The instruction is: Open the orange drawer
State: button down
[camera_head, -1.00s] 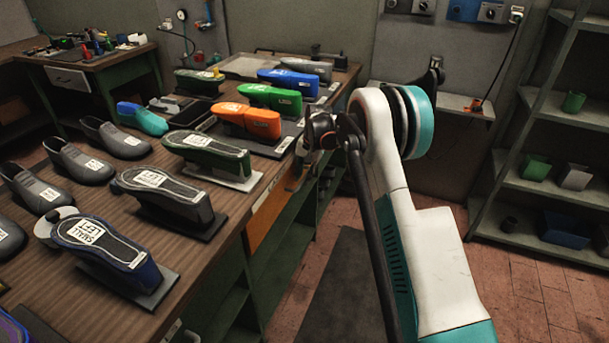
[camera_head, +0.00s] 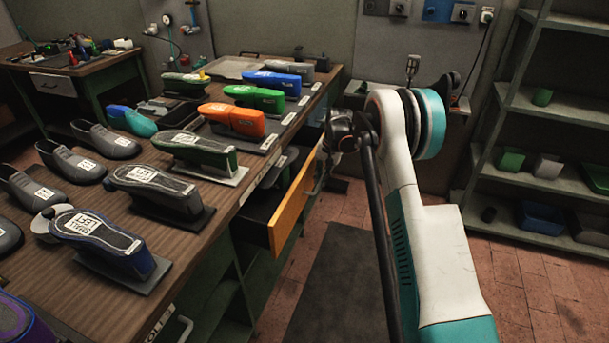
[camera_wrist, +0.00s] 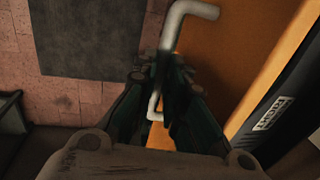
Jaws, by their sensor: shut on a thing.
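The orange drawer (camera_head: 291,207) stands partly out from the bench, with its dark inside showing behind the orange front. In the wrist view its orange front (camera_wrist: 232,60) fills the middle right. A pale bent bar handle (camera_wrist: 180,22) stands out from that front. My gripper (camera_wrist: 162,75) is shut on the handle's middle part, and both handle ends show beyond the fingers. In the head view my gripper (camera_head: 320,176) is at the drawer's far right side, mostly hidden by my arm.
The wooden bench (camera_head: 40,255) carries several shoes and colored shoe forms on stands. Another pale handle (camera_head: 184,328) is at the bench's near front. A dark floor mat (camera_head: 335,270) lies before the drawer. Metal shelves (camera_head: 540,190) stand at the right.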

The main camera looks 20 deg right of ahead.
jog(key=s+d, duration=0.8)
jog(key=d, duration=0.3)
jog(key=c, duration=1.7)
grip_release()
jog(key=shift+o, duration=0.2)
jog(key=shift+d+r, duration=0.1)
notch_tip(320, 180, up, 12)
jog(key=s+d, duration=0.1)
jog(key=shift+s+d+f, duration=0.15)
jog(key=shift+d+f, duration=0.05)
jog(key=shift+d, duration=0.2)
